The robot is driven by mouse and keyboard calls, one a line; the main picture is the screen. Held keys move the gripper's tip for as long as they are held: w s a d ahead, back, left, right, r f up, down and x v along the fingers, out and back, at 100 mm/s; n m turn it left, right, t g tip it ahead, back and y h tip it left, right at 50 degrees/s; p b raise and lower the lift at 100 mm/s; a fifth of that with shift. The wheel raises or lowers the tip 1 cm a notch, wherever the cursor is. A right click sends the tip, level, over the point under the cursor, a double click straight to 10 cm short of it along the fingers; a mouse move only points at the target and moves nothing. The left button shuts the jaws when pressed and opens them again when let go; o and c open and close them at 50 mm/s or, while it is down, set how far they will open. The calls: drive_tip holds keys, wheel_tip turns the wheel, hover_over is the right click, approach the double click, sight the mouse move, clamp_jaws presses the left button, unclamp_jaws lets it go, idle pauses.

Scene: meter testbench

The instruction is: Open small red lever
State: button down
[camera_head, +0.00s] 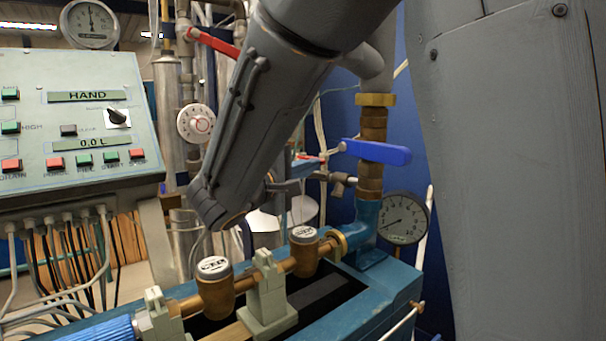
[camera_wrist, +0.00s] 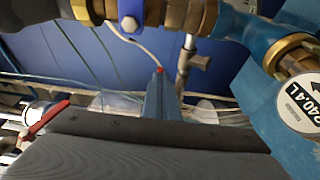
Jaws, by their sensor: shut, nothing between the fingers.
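The small red lever (camera_head: 309,157) shows as a short strip of red behind my arm in the head view, close to a thin pipe fitting. In the wrist view a small red spot (camera_wrist: 160,69) sits right at the fingertips; whether they touch it I cannot tell. My gripper (camera_wrist: 160,78) is shut and empty, its narrow fingers pointing away from the wrist camera. In the head view my gripper (camera_head: 300,170) is partly hidden behind my forearm, close to the red strip. Most of the small lever is hidden.
A larger red lever (camera_head: 215,42) is on the pipe at upper left. A blue lever (camera_head: 376,151) is on the brass pipe at right, near a pressure gauge (camera_head: 403,218). Brass meters (camera_head: 216,290) line the bench below. A control panel (camera_head: 75,120) stands left.

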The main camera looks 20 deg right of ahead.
drive_tip(key=shift+s+d+r, duration=0.15)
drive_tip(key=shift+d+r, duration=0.1)
drive_tip(key=shift+d, duration=0.2)
drive_tip(key=shift+s+a+g, duration=0.1)
drive_tip(key=shift+a+g, duration=0.1)
drive_tip(key=shift+g, duration=0.1)
